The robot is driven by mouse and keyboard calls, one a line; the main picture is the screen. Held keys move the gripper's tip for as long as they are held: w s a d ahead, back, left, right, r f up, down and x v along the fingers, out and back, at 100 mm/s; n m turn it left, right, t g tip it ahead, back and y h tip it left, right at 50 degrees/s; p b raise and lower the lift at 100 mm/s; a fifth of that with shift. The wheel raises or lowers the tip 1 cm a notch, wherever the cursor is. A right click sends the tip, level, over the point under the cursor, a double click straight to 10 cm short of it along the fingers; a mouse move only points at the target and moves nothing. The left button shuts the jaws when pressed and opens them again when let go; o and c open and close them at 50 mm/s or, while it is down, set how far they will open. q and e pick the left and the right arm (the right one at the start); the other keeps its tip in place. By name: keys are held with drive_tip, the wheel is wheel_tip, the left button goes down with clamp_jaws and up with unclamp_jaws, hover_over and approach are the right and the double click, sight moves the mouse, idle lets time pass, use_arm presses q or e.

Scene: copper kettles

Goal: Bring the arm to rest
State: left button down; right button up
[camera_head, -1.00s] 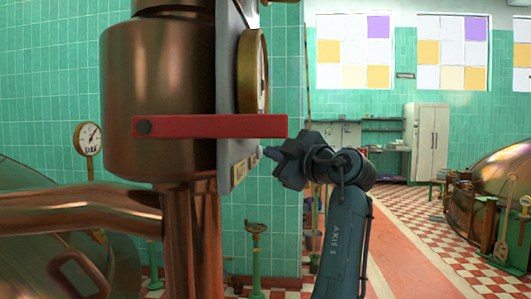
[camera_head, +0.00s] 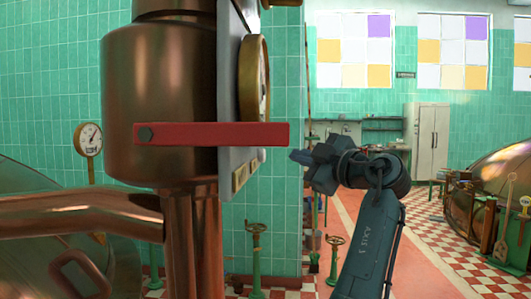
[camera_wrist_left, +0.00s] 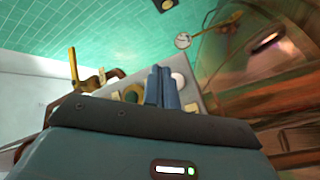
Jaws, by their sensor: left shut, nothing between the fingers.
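My left gripper (camera_head: 297,157) is in the middle of the head view, pointing left at the end of my dark blue-grey arm (camera_head: 373,240). Its blue fingers also show in the left wrist view (camera_wrist_left: 163,88), side by side, closed and empty. In the head view the fingertips are to the right of the grey panel (camera_head: 233,105) and just below the tip of the red lever (camera_head: 215,133), with a gap between. My right gripper is in neither view.
A large copper vessel (camera_head: 158,100) with a copper pipe (camera_head: 80,212) stands at the left beside the panel. A round brass-rimmed gauge (camera_head: 254,75) is on the panel. Green valve posts (camera_head: 256,262) stand behind. Open floor (camera_head: 400,245) lies to the right of my arm.

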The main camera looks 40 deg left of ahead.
use_arm(q)
drive_tip(key=shift+w+d, duration=0.2)
drive_tip(key=shift+d, duration=0.2)
